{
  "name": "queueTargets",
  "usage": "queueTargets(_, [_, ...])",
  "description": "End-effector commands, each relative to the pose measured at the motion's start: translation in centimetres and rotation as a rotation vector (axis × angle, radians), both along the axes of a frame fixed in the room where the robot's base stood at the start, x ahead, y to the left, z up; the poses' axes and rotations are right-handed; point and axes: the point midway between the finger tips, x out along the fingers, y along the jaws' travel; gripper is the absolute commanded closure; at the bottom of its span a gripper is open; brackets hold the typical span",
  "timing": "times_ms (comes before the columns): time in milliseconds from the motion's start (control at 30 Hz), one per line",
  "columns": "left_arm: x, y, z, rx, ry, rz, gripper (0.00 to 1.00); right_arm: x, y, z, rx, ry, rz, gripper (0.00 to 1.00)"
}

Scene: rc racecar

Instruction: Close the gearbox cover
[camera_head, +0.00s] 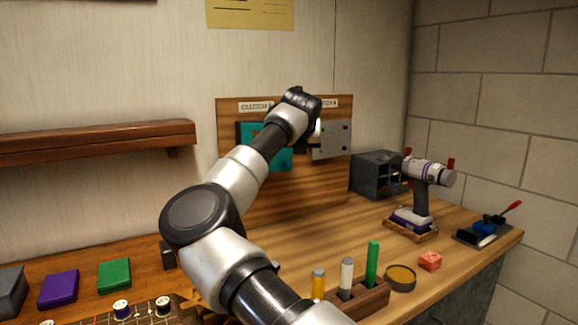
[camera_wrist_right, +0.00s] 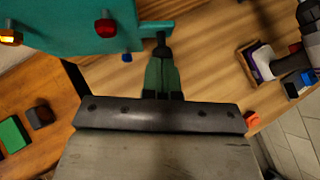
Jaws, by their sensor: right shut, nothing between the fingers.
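The teal gearbox (camera_head: 282,160) is mounted on an upright wooden board and is partly hidden behind my right arm. It also shows as a teal body (camera_wrist_right: 75,28) at the upper left of the right wrist view. A grey plate (camera_head: 331,143), which looks like the cover, stands to the right of the teal part, swung away from it. My right gripper (camera_head: 301,97) is at the board's upper part, between the two. In the wrist view its fingers (camera_wrist_right: 161,45) are shut and empty, with the tip by a teal tab; contact is unclear. My left gripper is out of view.
The wooden board (camera_head: 325,185) stands at the back of the bench. A drill (camera_head: 428,175) and a dark organiser (camera_head: 375,174) are on the right. A marker holder (camera_head: 362,299) and red block (camera_head: 430,260) are in front. A shelf (camera_head: 95,140) juts out at left.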

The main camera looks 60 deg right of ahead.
Motion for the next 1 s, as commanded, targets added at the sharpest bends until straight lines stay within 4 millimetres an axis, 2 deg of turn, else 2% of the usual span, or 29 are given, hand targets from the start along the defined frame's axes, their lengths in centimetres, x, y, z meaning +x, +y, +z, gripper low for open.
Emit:
queueTargets(33, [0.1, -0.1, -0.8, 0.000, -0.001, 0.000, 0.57, 0.1, -0.9, -0.3, 0.003, -0.005, 0.044, 1.00])
queueTargets(100, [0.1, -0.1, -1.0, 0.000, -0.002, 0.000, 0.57, 0.6, -1.8, -0.2, 0.003, -0.003, 0.107, 1.00])
queueTargets(400, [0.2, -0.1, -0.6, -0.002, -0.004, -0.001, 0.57, 2.5, -4.7, 0.2, 0.001, -0.001, 0.325, 1.00])
queueTargets(633, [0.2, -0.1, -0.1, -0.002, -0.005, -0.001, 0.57, 3.5, -5.8, 0.1, 0.001, 0.004, 0.327, 1.00])
queueTargets(1000, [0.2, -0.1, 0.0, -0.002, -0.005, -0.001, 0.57, 4.0, -6.3, 0.1, 0.000, 0.002, 0.323, 1.00])
